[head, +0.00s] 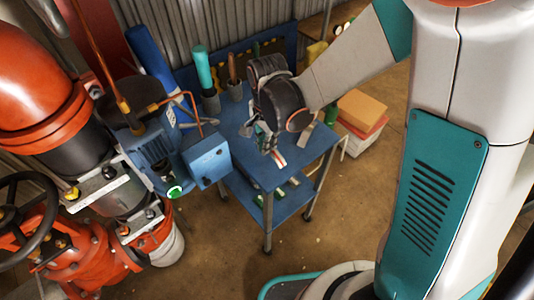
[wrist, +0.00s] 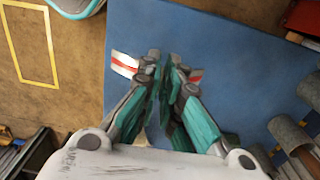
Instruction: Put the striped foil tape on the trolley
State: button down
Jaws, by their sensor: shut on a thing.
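The striped foil tape, white and silver with a red stripe, shows on both sides of my fingers in the wrist view (wrist: 124,64); its middle is hidden behind them. My gripper (wrist: 166,74) is shut on it. In the head view my gripper (head: 266,143) is over the top of the blue trolley (head: 300,172), with the tape (head: 278,158) just below the fingertips. The trolley's blue top also fills much of the wrist view (wrist: 235,45). I cannot tell whether the tape touches the top or hangs slightly above it.
Grey holders with a teal-handled tool (head: 203,70) and another tool stand at the trolley's back. Several items lie on its lower shelf. A blue box (head: 207,160) and red pipework (head: 75,245) stand to the left. An orange-topped box (head: 362,110) is at right. The trolley's front top is clear.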

notch_tip(320, 180, down, 4)
jog(key=b, duration=0.2)
jog(key=shift+f+b, duration=0.1)
jog(key=shift+b, duration=0.3)
jog(key=c, duration=1.8)
grip_release()
jog(key=shift+r, duration=0.25)
notch_tip(320, 180, up, 12)
jog(key=p, duration=0.4)
jog(key=shift+f+p, duration=0.1)
jog(key=shift+p, duration=0.25)
